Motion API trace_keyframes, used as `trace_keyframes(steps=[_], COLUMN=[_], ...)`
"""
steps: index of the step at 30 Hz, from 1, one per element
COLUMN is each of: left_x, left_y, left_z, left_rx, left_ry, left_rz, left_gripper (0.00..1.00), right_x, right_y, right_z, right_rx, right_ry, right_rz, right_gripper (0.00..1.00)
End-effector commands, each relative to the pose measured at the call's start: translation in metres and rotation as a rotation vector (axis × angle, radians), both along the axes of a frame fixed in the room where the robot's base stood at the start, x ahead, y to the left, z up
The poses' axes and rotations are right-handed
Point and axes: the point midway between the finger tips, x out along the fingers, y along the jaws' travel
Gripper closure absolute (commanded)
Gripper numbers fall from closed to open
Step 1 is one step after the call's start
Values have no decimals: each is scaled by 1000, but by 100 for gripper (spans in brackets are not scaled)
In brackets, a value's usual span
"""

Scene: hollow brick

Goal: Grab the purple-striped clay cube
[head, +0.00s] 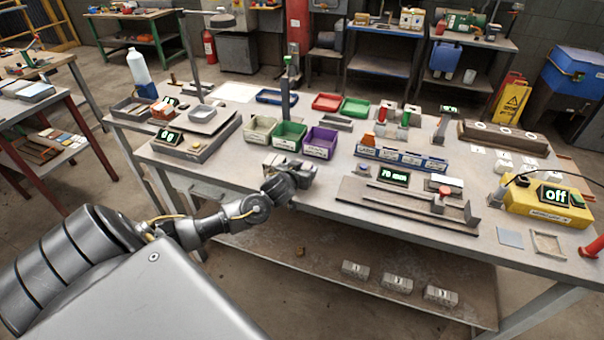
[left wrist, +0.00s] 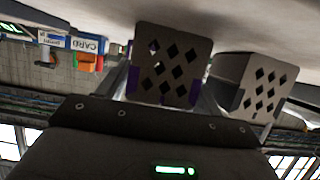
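I cannot make out a purple-striped clay cube in either view. My left gripper (head: 292,167) is over the front edge of the workbench, just in front of the purple bin (head: 320,142). In the left wrist view its two perforated finger plates (left wrist: 222,75) stand apart with a gap between them, and I see nothing gripped. Purple patches (left wrist: 133,80) show behind one finger plate; they look like the purple bin, but the plate hides most of it. My right gripper is not in view.
A green bin (head: 288,136) and a beige bin (head: 260,132) stand beside the purple one. A blue labelled rack (head: 400,158) and a metal rail fixture (head: 410,205) lie to the right. Several hollow bricks (head: 397,284) sit on the lower shelf.

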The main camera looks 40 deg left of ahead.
Motion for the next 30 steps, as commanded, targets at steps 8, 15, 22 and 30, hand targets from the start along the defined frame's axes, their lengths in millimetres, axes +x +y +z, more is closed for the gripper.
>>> trace_keyframes(steps=[8,15,22,30], left_x=[0,0,1,-17], left_y=[0,0,0,21], left_z=[0,1,15,64], left_rx=[0,-1,-1,4], left_ry=[0,-1,-3,-3], left_rz=[0,0,0,1], left_gripper=[71,73,73,73], right_x=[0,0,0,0], right_y=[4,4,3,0], right_z=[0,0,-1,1], right_rx=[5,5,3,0], right_ry=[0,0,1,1], right_rz=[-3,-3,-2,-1], right_gripper=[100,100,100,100])
